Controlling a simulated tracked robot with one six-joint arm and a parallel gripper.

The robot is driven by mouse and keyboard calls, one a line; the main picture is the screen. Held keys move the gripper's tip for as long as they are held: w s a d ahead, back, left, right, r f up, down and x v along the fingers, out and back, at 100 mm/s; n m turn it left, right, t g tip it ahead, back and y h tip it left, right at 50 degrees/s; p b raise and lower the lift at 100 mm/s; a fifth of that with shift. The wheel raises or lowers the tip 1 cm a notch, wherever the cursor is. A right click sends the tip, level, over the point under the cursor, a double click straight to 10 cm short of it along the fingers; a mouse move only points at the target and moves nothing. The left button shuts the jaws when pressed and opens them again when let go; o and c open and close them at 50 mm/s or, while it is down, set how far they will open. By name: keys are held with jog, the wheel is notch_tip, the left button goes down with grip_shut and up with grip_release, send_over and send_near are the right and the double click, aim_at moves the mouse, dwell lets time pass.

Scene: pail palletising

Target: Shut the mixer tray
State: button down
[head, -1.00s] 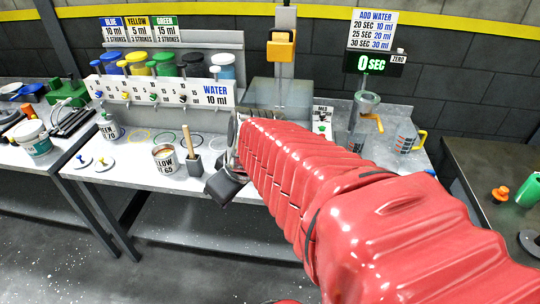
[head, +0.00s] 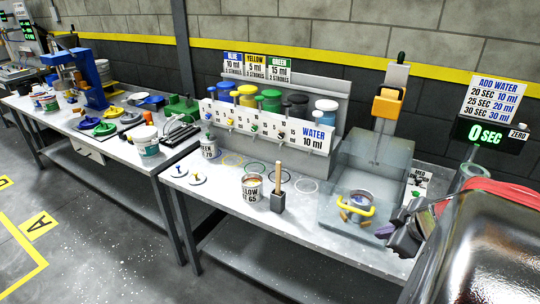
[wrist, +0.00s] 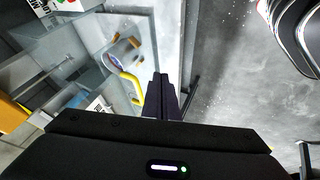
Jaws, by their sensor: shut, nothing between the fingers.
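The mixer (head: 366,165) is a clear box around a grey post with an orange block (head: 388,103). A small grey can (head: 361,197) sits low at its front, with yellow handle parts (head: 352,214) around and before it. The can (wrist: 122,52) and a yellow handle (wrist: 132,86) also show in the wrist view. How far the tray stands out cannot be told. My gripper (head: 386,231) is shut and empty, just right of the box's front corner. In the wrist view its fingertips (wrist: 161,78) are right of the yellow handle, apparently apart from it.
A labelled tin (head: 252,188) and a dark holder with a wooden handle (head: 278,198) stand left of the mixer. The pigment dispenser rack (head: 265,125) is behind them. The water readout (head: 488,134) is at the right. Floor before the bench is clear.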

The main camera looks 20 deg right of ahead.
jog(key=shift+s+d, duration=0.2)
jog(key=shift+d, duration=0.25)
jog(key=shift+f, duration=0.1)
send_near(365, 228)
jog(key=shift+x, duration=2.1)
